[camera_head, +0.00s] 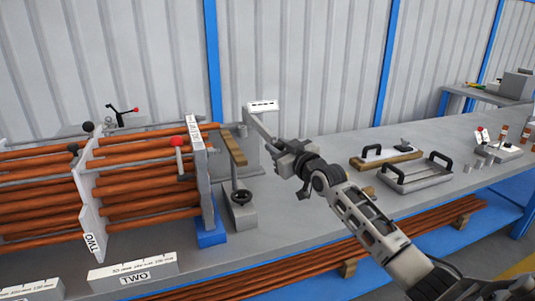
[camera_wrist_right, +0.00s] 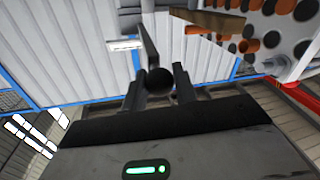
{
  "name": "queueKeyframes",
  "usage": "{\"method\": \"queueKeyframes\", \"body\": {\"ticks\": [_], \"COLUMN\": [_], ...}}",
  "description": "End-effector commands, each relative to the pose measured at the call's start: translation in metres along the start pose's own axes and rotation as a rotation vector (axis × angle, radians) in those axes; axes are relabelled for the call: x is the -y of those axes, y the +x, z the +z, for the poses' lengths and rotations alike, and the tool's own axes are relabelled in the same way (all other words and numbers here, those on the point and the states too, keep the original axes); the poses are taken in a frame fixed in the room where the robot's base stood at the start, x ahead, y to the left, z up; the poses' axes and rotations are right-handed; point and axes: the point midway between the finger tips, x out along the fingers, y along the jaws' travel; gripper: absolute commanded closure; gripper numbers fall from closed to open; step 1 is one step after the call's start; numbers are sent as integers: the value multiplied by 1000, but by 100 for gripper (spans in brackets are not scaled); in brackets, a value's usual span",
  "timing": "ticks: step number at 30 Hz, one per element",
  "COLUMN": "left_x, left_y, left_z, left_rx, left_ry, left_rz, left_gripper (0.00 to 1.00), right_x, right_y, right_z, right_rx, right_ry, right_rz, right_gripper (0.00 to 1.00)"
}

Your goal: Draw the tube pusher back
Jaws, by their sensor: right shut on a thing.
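My right gripper (camera_head: 280,147) is shut on the black ball knob (camera_wrist_right: 160,82) of a grey lever (camera_head: 259,126). In the right wrist view the knob sits between the two fingers, and the lever (camera_wrist_right: 149,45) runs up and away from it. I take this lever for the tube pusher's handle. A white label plate (camera_head: 262,106) is at the lever's far end. The flanged shell (camera_head: 198,160), with several copper-coloured tubes, stands left of the gripper. The lever's lower link is hidden. My left gripper is not in view.
Right of my arm lie a wooden board with a black handle (camera_head: 386,158) and a grey tray (camera_head: 416,176). Bare bench (camera_head: 290,218) lies in front.

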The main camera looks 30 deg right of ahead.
Motion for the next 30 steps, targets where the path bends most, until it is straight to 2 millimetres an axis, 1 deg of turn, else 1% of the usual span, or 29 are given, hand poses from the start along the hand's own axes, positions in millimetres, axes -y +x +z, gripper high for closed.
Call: {"method": "queueKeyframes", "body": {"ticks": [1, 4, 9, 15, 16, 17, 18, 26, 30], "left_x": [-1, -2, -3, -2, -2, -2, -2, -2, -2], "left_y": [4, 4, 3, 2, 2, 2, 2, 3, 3], "left_z": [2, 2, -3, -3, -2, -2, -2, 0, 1], "left_rx": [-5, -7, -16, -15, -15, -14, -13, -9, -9], "left_ry": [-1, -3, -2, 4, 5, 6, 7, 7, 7], "left_rz": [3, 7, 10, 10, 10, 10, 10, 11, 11], "left_gripper": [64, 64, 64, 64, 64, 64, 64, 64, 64], "right_x": [-9, -18, -23, -24, -24, -24, -24, -22, -21], "right_y": [-2, -4, -5, -5, -5, -5, -5, -5, -13], "right_z": [5, 6, 4, 4, 4, 4, 4, 4, 5], "right_rx": [0, -1, 0, 1, 1, 1, 1, 0, 1], "right_ry": [-9, -5, -1, -1, -1, -1, -1, 0, 1], "right_rz": [4, 3, 4, 6, 6, 6, 6, 3, 1], "right_gripper": [100, 100, 100, 100, 63, 55, 52, 52, 52]}}
